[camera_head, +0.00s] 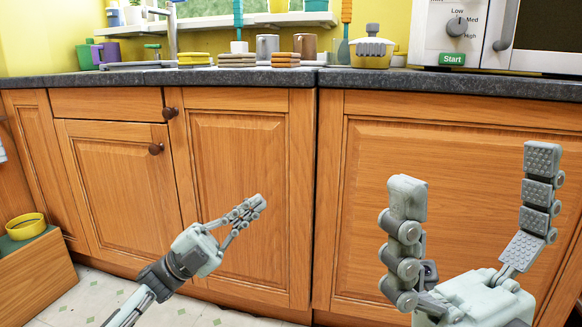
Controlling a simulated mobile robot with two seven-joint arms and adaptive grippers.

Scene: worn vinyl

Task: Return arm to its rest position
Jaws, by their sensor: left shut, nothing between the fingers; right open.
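My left gripper (250,208) is in front of the wooden cabinet doors, at the middle of the view. Its fingers are together and point up and to the right, with nothing held. My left arm comes in from the bottom left. My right gripper (475,170) is larger in view at the lower right. Its two padded fingers stand upright and wide apart, and the space between them is empty. Both grippers are below the level of the countertop.
Wooden cabinets (245,160) with dark knobs stand behind my grippers. The dark countertop (120,79) holds mugs, stacked items, a yellow pot (371,52) and a microwave (470,30). A wooden box (35,280) with a yellow bowl (26,226) is at lower left.

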